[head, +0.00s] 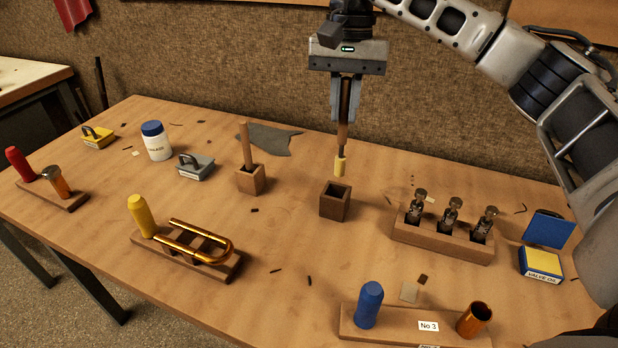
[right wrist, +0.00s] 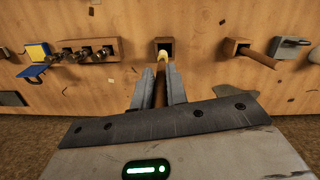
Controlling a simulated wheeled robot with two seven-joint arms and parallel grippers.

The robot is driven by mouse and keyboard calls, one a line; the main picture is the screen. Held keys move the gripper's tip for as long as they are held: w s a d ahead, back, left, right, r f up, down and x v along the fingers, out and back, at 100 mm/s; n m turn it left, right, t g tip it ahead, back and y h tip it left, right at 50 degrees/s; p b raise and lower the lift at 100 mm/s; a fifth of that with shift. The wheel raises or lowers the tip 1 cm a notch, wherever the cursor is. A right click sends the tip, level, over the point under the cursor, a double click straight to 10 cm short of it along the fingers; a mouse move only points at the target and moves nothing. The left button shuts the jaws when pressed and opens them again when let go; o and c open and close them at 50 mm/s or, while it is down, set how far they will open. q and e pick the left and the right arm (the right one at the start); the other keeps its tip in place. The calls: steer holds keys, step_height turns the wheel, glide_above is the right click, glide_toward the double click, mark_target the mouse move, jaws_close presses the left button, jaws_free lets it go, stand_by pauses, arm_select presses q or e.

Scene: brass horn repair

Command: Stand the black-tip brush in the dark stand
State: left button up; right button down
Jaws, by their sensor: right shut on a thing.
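My right gripper (head: 346,98) is shut on a brush (head: 342,140) and holds it upright, pale end down. The brush has a brown wooden handle, a dark band and a cream lower end; its top is hidden between the fingers, and I see no black tip. The dark stand (head: 335,207), a small dark-brown block with a square opening, looks empty. The cream end hangs just above its back edge, apart from it. In the right wrist view the brush (right wrist: 160,88) points toward the stand (right wrist: 157,43). My left gripper is not in view.
A lighter wooden stand (head: 250,181) holds an upright wooden stick (head: 246,145) to the left. A valve rack (head: 440,243) is at right, a rack with a brass U-tube (head: 200,240) at front left. Bare tabletop surrounds the dark stand.

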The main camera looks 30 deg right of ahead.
mark_target(339, 143)
steer(key=f, duration=0.9)
steer(key=shift+w+f, duration=0.25)
steer(key=shift+f, duration=0.15)
steer(key=shift+f, duration=0.2)
steer(key=c, duration=1.4)
jaws_free()
steer(key=shift+r, duration=0.1)
steer(key=r, duration=0.8)
steer(key=w+d+r, duration=0.1)
steer(key=r, duration=0.3)
steer(key=shift+w+r, duration=0.1)
